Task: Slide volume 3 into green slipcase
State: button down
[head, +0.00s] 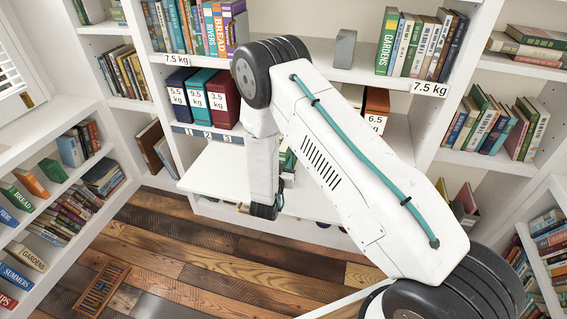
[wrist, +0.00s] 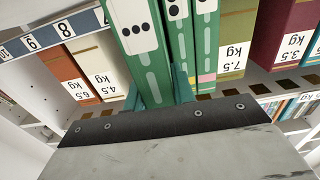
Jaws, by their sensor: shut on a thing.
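My gripper (wrist: 158,92) has its teal fingers shut on a green volume (wrist: 150,75) whose white label shows three black dots. In the wrist view, two similar green volumes (wrist: 180,45) (wrist: 207,40) with dotted labels stand just to its right. I cannot make out a separate green slipcase around them. An olive-green case (wrist: 237,35) labelled 7.5 kg stands right of them. In the head view my gripper (head: 265,210) is low over the white ledge, and the arm hides most of the held volume.
Orange (wrist: 62,72) and cream (wrist: 98,62) cases stand left in the wrist view, a maroon case (wrist: 285,35) right. In the head view, navy, teal and maroon cases (head: 225,98) fill the left of the shelf. The white ledge (head: 215,170) is clear left of my arm.

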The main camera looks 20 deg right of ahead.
jog(key=shift+w+d, duration=0.3)
jog(key=shift+w, duration=0.1)
jog(key=c, duration=1.1)
grip_release()
jog(key=v, duration=0.8)
